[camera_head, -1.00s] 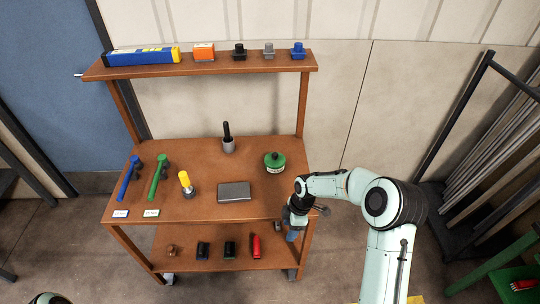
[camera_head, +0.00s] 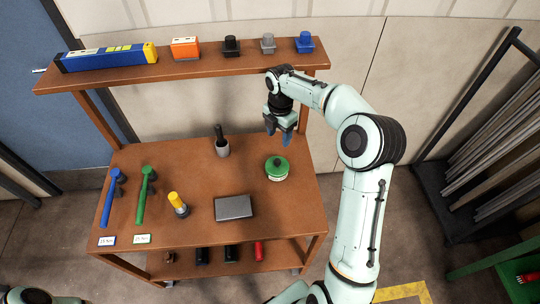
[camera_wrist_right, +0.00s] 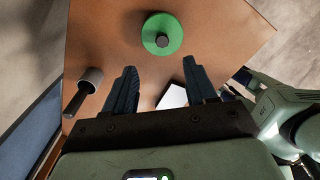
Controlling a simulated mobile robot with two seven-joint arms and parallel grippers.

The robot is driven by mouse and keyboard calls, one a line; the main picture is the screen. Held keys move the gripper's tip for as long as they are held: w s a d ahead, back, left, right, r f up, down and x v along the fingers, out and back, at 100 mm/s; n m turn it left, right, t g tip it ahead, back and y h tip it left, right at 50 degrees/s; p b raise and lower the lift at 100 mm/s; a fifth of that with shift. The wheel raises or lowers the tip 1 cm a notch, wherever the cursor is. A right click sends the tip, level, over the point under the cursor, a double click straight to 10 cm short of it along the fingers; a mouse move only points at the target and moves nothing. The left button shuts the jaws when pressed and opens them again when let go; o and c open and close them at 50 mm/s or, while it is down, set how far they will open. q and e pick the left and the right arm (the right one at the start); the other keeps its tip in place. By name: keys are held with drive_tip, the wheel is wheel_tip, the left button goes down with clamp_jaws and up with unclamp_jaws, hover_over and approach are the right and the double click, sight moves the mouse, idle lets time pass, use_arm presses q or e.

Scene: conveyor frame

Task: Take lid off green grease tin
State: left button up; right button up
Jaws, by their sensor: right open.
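The green grease tin (camera_head: 277,171) stands upright on the right part of the brown workbench top. Its green lid (camera_head: 276,162), with a dark knob, sits on it. In the right wrist view the green lid (camera_wrist_right: 162,34) shows from above, beyond the fingertips, with the dark knob at its middle. My right gripper (camera_head: 281,136) is above the bench, behind and above the tin in the head view, pointing down. Its fingers (camera_wrist_right: 159,70) are open and empty, apart from the lid. My left gripper is not in view; only a bit of my left arm shows at the bottom left.
On the bench (camera_head: 240,170) are a grey cup with a dark handle (camera_head: 221,143), a grey box (camera_head: 233,207), a yellow-topped item (camera_head: 177,203), and blue (camera_head: 109,200) and green (camera_head: 145,200) tools. An upper shelf (camera_head: 190,68) with several items runs behind, near my right gripper.

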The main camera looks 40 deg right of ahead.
hover_over(278, 160)
drive_tip(key=f, duration=0.7)
drive_tip(key=shift+s+d+f+b, duration=0.1)
drive_tip(key=shift+s+f+b, duration=0.1)
drive_tip(key=shift+b, duration=0.1)
drive_tip(key=f, duration=0.5)
drive_tip(key=shift+w+f, duration=0.25)
drive_tip(key=shift+f, duration=0.05)
clamp_jaws()
